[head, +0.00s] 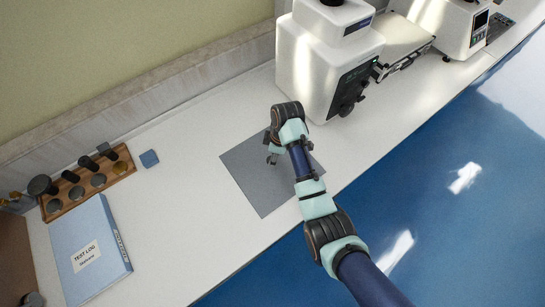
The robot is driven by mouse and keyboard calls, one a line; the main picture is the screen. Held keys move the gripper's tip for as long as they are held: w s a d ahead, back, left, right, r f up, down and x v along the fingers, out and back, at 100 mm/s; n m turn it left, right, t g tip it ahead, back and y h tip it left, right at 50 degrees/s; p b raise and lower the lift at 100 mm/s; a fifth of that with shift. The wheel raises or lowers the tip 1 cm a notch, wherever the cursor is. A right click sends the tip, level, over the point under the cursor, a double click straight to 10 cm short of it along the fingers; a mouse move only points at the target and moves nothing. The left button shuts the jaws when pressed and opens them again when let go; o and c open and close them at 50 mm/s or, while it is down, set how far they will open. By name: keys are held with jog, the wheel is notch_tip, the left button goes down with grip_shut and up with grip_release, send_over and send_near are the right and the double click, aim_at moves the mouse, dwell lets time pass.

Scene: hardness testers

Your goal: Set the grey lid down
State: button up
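My gripper (272,161) points down over the grey mat (249,190) on the white bench, near the mat's upper middle. It is small and partly hidden by my own wrist. I cannot tell whether its fingers are apart or shut on something. I cannot make out a separate grey lid at the fingers or on the mat; grey on grey is hard to tell apart here. The lower part of the mat is bare, and my arm covers part of its right side.
A white hardness tester (322,65) stands just behind and right of my gripper. A wooden rack (70,198) with dark and grey round pieces, a blue pad (149,158) and a blue test log binder (105,265) are at left. The bench (185,205) is clear between binder and mat.

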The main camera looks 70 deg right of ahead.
notch_tip(320, 180, up, 8)
jog(key=s+p, duration=0.1)
jog(key=shift+d+p, duration=0.15)
jog(key=shift+p, duration=0.15)
jog(key=w+a+r+m+t+h, duration=0.1)
jog(key=w+a+r+t, duration=0.25)
jog(key=w+a, duration=0.55)
jog(key=w+a+r+t+h, duration=0.15)
jog(key=w+a+r, duration=0.3)
jog(key=a, duration=0.85)
jog(key=s+a+r+t+y, duration=0.1)
jog(key=a+r+t, duration=0.2)
jog(key=a, duration=0.6)
jog(key=s+a+r+m+t+y, duration=0.1)
jog(key=s+a+r+t, duration=0.1)
jog(key=a+r, duration=0.6)
jog(key=shift+s+a+r+t, duration=0.2)
jog(key=shift+a+t, duration=0.25)
jog(key=shift+t, duration=0.05)
